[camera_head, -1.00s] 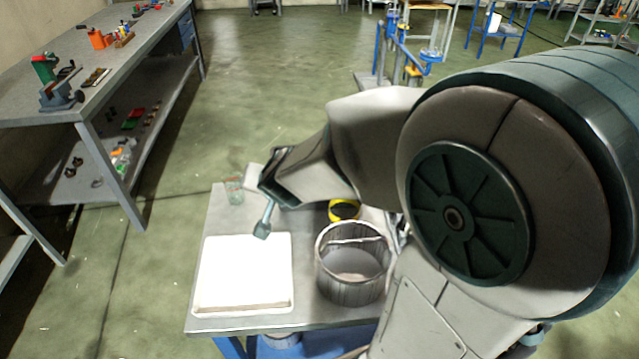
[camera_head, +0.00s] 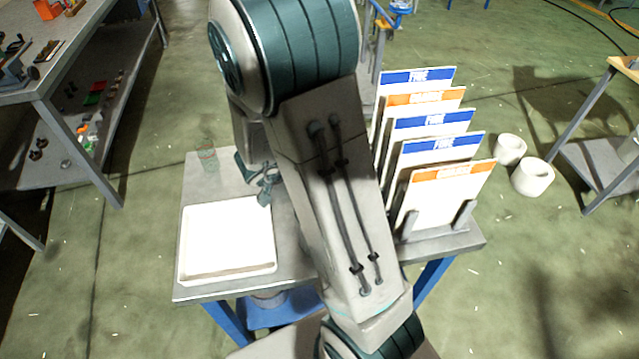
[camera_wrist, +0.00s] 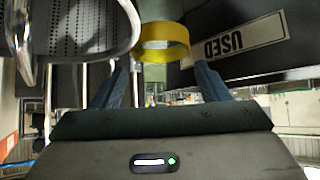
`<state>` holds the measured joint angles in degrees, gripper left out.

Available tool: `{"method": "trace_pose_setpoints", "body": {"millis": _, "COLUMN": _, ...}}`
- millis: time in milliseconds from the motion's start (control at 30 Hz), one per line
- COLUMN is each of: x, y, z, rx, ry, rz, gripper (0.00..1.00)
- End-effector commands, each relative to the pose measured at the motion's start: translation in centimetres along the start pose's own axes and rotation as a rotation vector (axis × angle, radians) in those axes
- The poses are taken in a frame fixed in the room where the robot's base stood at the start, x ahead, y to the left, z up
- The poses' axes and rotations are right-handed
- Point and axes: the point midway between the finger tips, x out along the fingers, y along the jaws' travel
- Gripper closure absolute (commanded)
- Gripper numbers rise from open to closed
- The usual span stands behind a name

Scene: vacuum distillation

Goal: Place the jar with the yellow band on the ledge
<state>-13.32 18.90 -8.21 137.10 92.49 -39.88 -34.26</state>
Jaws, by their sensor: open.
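The jar with the yellow band (camera_wrist: 165,40) shows at the top middle of the wrist view, its band bright and the rest hard to make out. In the head view my arm hides it. My gripper (camera_wrist: 162,72) is open, its two blue fingers apart on either side below the band. No contact with the jar can be made out. In the head view my gripper (camera_head: 263,188) is partly visible over the metal table (camera_head: 200,190), behind the white tray. I cannot pick out the ledge for certain.
A perforated metal basket (camera_wrist: 88,30) stands close left of the jar in the wrist view; a "USED" label (camera_wrist: 235,40) is at right. The white tray (camera_head: 228,240), a clear glass (camera_head: 207,158) and a rack of upright boards (camera_head: 445,195) stand on the table.

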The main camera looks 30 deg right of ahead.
Motion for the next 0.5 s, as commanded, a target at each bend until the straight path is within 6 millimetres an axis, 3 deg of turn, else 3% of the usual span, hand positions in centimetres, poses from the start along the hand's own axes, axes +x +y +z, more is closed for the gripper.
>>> {"method": "trace_pose_setpoints", "body": {"millis": 267, "x": 2.5, "y": 0.0, "z": 0.1, "rx": 0.001, "ry": -0.001, "rz": 0.0, "gripper": 0.32}}
{"method": "trace_pose_setpoints", "body": {"millis": 500, "x": 6.2, "y": 0.0, "z": 0.1, "rx": 0.001, "ry": -0.001, "rz": 0.001, "gripper": 0.32}}
